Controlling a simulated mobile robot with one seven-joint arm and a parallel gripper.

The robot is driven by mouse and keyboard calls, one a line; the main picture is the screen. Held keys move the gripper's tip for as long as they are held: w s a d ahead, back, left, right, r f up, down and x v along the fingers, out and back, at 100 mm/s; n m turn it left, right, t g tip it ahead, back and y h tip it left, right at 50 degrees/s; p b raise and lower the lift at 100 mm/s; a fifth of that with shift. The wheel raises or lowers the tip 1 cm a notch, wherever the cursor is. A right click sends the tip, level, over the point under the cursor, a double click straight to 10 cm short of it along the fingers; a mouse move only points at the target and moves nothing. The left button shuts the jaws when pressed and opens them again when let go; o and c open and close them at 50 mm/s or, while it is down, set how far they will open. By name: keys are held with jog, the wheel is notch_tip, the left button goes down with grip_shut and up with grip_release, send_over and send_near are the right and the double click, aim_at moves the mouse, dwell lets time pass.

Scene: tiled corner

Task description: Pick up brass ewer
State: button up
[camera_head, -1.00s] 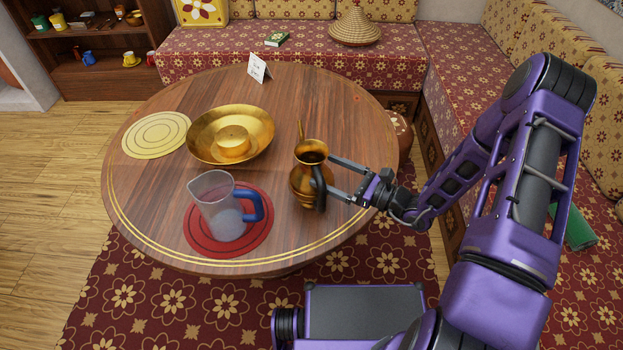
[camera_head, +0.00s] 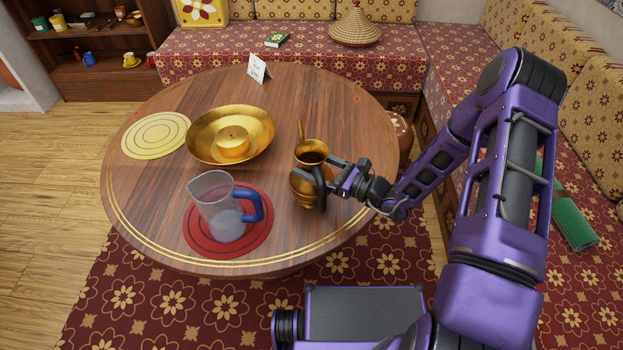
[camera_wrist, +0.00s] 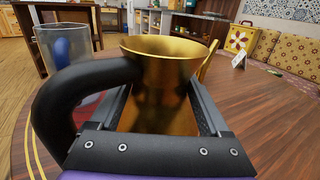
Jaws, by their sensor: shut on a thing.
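The brass ewer (camera_head: 308,155) stands upright on the round wooden table, right of the jug, with its black handle toward my arm and its spout pointing away. My gripper (camera_head: 318,180) is at the ewer's body from the right, its fingers on either side. In the wrist view the ewer (camera_wrist: 165,95) fills the middle, between the two fingers, with the black handle (camera_wrist: 60,105) curving on the left. The gripper is shut on the ewer. The finger ends are hidden behind the ewer in the wrist view.
A clear jug with blue handle (camera_head: 222,207) stands on a red mat (camera_head: 197,241), close left of the ewer. A brass basin (camera_head: 262,126), a yellow round mat (camera_head: 140,145) and a white card (camera_head: 259,68) are further back. The table's right side (camera_head: 350,120) is clear.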

grip_shut()
jog(key=shift+r, duration=0.1)
